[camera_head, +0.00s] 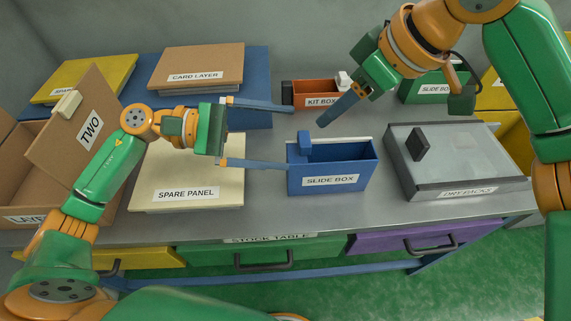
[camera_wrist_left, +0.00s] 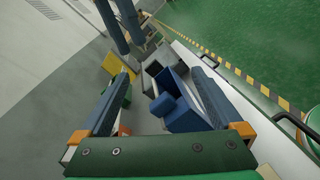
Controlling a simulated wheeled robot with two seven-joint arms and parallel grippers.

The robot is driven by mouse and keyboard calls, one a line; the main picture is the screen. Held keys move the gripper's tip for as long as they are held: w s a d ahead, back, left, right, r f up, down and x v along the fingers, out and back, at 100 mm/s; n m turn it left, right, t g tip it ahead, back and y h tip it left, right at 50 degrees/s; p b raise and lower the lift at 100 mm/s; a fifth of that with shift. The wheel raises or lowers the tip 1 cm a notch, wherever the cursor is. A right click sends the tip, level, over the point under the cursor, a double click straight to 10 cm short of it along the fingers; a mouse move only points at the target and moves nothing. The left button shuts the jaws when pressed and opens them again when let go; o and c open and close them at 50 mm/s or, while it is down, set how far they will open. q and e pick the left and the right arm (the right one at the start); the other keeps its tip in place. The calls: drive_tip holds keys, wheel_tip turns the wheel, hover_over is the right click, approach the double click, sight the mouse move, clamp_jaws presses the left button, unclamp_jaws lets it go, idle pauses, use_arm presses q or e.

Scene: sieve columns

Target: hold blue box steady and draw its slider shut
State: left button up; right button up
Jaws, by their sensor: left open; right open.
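The blue box (camera_head: 330,181), labelled SLIDE BOX, stands upright on the grey table. A blue block-like handle (camera_head: 305,145) stands at the left end of its top. In the left wrist view the blue box (camera_wrist_left: 187,122) and handle (camera_wrist_left: 164,104) show between the open fingers (camera_wrist_left: 160,72). My right gripper (camera_head: 338,88) is open and empty, above and behind the box.
A cream SPARE PANEL (camera_head: 190,172) lies to the left. A cardboard box with flap TWO (camera_head: 75,125) stands far left. Bare table (camera_head: 270,205) lies in front.

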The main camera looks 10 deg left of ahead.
sight(309, 172)
use_arm(q)
drive_tip(key=w+f+n+y, duration=0.1)
drive_tip(key=f+n, duration=0.2)
drive_tip(key=f, duration=0.1)
drive_tip(key=w+a+f+n+y, duration=0.1)
drive_tip(key=f+n, duration=0.2)
drive_tip(key=f, duration=0.1)
drive_tip(key=w+a+f+n, duration=0.1)
drive_tip(key=f+n, duration=0.2)
drive_tip(key=f, duration=0.1)
drive_tip(key=shift+w+f+t+y, duration=0.1)
drive_tip(key=shift+t+y, duration=0.2)
drive_tip(key=shift+y, duration=0.4)
drive_tip(key=x, duration=0.9)
drive_tip(key=shift+d, duration=0.1)
drive_tip(key=shift+c, duration=0.2)
drive_tip(key=c, duration=1.2)
drive_tip(key=shift+c, duration=0.2)
